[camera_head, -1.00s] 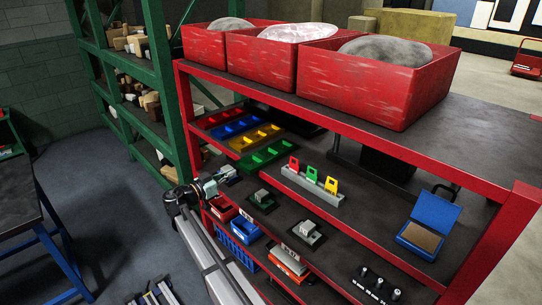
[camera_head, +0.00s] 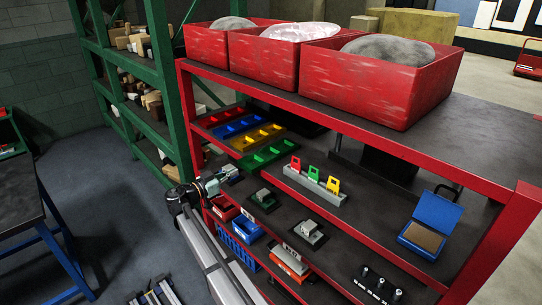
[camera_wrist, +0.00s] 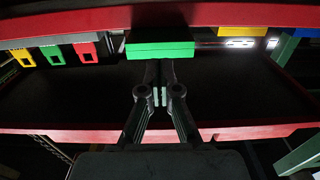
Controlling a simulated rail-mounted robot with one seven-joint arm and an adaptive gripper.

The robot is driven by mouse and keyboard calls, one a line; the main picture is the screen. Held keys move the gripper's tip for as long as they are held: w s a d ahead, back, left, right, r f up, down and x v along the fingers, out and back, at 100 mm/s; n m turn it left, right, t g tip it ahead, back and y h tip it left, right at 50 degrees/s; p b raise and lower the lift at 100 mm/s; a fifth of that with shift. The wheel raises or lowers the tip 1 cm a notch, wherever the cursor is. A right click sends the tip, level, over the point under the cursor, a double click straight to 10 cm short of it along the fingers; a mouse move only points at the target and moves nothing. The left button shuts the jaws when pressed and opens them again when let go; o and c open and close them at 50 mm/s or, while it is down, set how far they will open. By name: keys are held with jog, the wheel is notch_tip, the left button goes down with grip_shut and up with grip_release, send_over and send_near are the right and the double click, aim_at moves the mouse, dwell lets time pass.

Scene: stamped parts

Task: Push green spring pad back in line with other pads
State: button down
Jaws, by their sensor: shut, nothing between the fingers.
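The green spring pad (camera_head: 268,153) is a compartmented tray on the middle shelf, at the near end of a row. The yellow pad (camera_head: 257,135), blue pad (camera_head: 237,126) and red pad (camera_head: 220,116) lie beyond it. The green pad sits further toward the shelf's front edge than the yellow one. In the wrist view the green pad's front face (camera_wrist: 160,50) is straight ahead, with the yellow pad (camera_wrist: 237,43) set farther back. My gripper (camera_wrist: 160,66) is shut and empty, its tips close to the green face; I cannot tell whether they touch. It also shows in the head view (camera_head: 236,170).
A grey holder (camera_head: 305,187) with red, green and yellow tags stands right of the pads. The red upper shelf (camera_head: 350,115) is overhead. A blue case (camera_head: 430,225) stands far right.

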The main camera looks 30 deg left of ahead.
aim_at(244, 167)
jog(key=shift+w, duration=0.15)
jog(key=shift+b+x, duration=0.8)
jog(key=shift+x, duration=0.05)
jog(key=shift+w, duration=0.15)
jog(key=shift+b+x, duration=0.8)
jog(key=shift+b, duration=0.1)
jog(key=shift+w+d, duration=0.1)
jog(key=shift+w, duration=0.05)
jog(key=shift+b+x, duration=0.85)
jog(key=shift+b, duration=0.05)
jog(key=shift+w+d, duration=0.1)
jog(key=shift+w, duration=0.15)
jog(key=shift+w+d+b, duration=0.25)
jog(key=shift+w+b, duration=0.45)
jog(key=shift+b, duration=0.15)
jog(key=shift+w, duration=0.1)
